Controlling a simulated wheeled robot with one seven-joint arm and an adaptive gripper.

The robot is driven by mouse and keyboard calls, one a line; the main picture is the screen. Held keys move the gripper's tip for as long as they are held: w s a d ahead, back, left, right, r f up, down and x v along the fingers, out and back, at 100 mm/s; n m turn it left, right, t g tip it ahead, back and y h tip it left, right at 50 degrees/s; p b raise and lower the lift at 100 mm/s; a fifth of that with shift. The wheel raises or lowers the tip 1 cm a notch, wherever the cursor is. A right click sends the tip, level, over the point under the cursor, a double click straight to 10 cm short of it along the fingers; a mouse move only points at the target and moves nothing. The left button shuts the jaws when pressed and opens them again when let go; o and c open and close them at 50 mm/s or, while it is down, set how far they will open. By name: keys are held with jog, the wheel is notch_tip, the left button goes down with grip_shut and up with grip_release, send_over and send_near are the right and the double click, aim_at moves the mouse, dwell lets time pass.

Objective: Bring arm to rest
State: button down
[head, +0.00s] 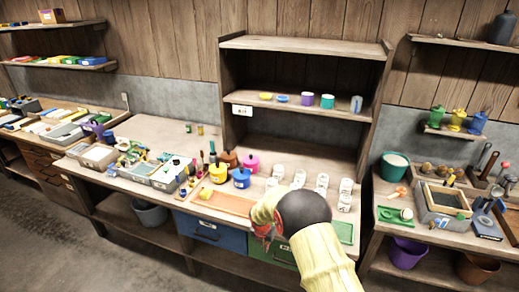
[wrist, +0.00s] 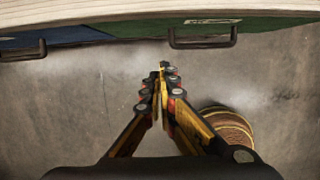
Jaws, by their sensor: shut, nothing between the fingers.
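My gripper (wrist: 163,68) is shut, with its fingers meeting and nothing between them. In the wrist view it points down over the bare grey floor, just in front of the bench's drawers. In the head view my gripper (head: 268,236) shows beside the bench's front edge, by the blue and green drawers, and my yellow arm hides part of it. My arm covers part of the green drawer and the bench top behind it.
The workbench (head: 140,128) carries pots, tools and several white jars (head: 321,184). The green drawer's handle (wrist: 203,43) is close to my fingers. A round brown container (wrist: 228,125) stands on the floor at right. A shelf unit (head: 305,45) rises behind.

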jog(key=s+d+r+m+g, duration=0.2)
jog(key=s+d+m+g, duration=0.1)
jog(key=s+m, duration=1)
jog(key=s+d+r+m+t+b, duration=0.1)
jog(key=s+d+r+m, duration=0.3)
jog(key=s+r, duration=0.6)
jog(key=s+d+r+m+t+b, duration=0.1)
jog(key=s+d+r+m+t, duration=0.2)
jog(key=s+r+m, duration=0.5)
jog(key=s+d+r+m+t+y, duration=0.1)
jog(key=s+d+r+m, duration=0.4)
jog(key=s+r, duration=0.7)
notch_tip(320, 180, up, 8)
jog(key=shift+s+d+f+m+t+b, duration=0.25)
jog(key=shift+m+t+b, duration=0.2)
jog(key=shift+m, duration=0.45)
